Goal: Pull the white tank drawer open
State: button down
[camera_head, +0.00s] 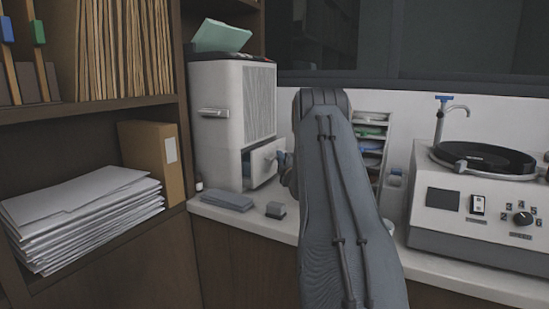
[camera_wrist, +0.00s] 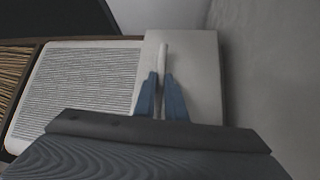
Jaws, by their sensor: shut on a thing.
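The white tank drawer (camera_head: 266,159) sits low in the side of the tall white cabinet unit (camera_head: 222,130) and stands partly out, with a dark gap along its edge. In the wrist view its plain white front (camera_wrist: 205,65) carries a slim upright white handle (camera_wrist: 163,58). My gripper (camera_wrist: 162,82) has its two blue fingers on either side of this handle and is shut on it. In the head view the blue fingertips (camera_head: 281,157) show at the drawer front, and my arm hides most of the gripper.
A shelved rack (camera_head: 370,140) stands behind my arm. The polishing machine (camera_head: 475,205) fills the right, and a paper stack (camera_head: 80,215) lies on the left shelf.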

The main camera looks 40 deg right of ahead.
jog(key=c, duration=1.8)
grip_release()
jog(key=shift+b+v, duration=0.55)
jog(key=shift+v, duration=3.3)
